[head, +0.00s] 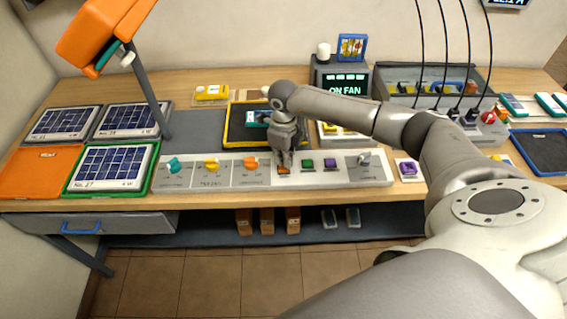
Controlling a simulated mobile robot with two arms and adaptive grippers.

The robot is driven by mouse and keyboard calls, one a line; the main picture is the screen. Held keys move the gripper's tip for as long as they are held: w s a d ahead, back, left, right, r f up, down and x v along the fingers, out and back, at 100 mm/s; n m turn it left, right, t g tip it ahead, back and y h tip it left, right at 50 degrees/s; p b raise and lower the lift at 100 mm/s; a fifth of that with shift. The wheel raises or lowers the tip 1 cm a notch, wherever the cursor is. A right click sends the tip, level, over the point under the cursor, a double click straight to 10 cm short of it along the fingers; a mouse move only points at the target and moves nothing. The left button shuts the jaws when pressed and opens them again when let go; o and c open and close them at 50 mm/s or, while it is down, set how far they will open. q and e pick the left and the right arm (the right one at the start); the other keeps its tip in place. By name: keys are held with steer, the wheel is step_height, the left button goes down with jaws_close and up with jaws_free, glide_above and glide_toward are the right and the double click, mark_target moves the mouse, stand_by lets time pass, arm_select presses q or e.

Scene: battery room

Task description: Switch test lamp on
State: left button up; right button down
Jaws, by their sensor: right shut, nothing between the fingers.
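An orange lamp head (103,30) on a grey post stands at the left of the bench. A long light grey switch panel (333,180) lies along the bench's front. It carries a teal knob (174,165), a yellow knob (212,165), an orange knob (251,163), a green button (308,163), a purple button (330,163) and a grey switch (364,159). My right gripper (285,163) is shut and empty, pointing down at an orange button (283,170) left of the green one. It partly hides that button; I cannot tell whether they touch. The panel's labels are too small to read.
A grey box (341,80) behind has a display reading "ON FAN". Solar panels (108,167) lie at the left. My right arm crosses the right half of the bench.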

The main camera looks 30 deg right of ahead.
steer(key=shift+s+f+b, duration=0.1)
steer(key=shift+f+b, duration=0.8)
steer(key=shift+f, duration=0.2)
stand_by(0.4)
steer(key=shift+r+p, duration=0.65)
steer(key=shift+r, duration=0.2)
steer(key=shift+r+p, duration=1.55)
steer(key=shift+r, duration=1.15)
